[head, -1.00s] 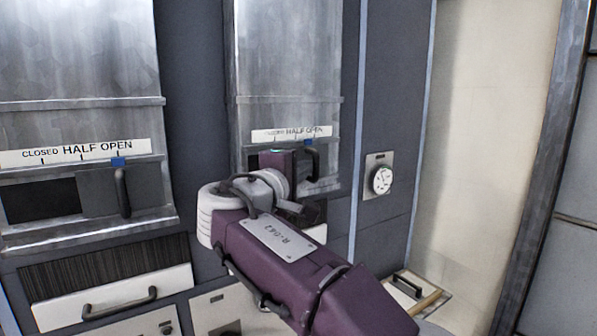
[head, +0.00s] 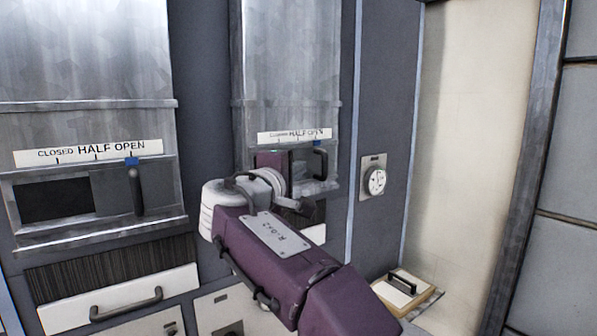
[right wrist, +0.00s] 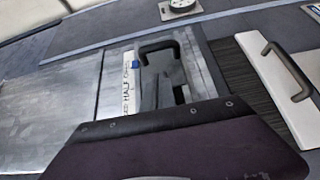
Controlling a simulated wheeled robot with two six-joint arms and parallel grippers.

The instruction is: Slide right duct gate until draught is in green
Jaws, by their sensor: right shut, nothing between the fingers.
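The right duct gate has a black bar handle (head: 320,163), also in the right wrist view (right wrist: 160,45). A blue marker, seen in the right wrist view (right wrist: 134,65), sits near the OPEN end of its scale label (head: 285,136). My right gripper (head: 300,165) is shut and empty, just left of the handle; its fingertips are hard to make out, so I cannot tell if they touch it. In the right wrist view the gripper's dark edge (right wrist: 170,118) lies below the handle. A round draught gauge (head: 376,181) hangs to the right; its needle is too small to read. My left gripper is out of view.
A left duct gate with its own handle (head: 136,190) and scale label (head: 88,152) stands at the left. A white drawer front (head: 125,297) is below it. A small box with a handle (head: 402,290) is at lower right, by a pale wall (head: 475,130).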

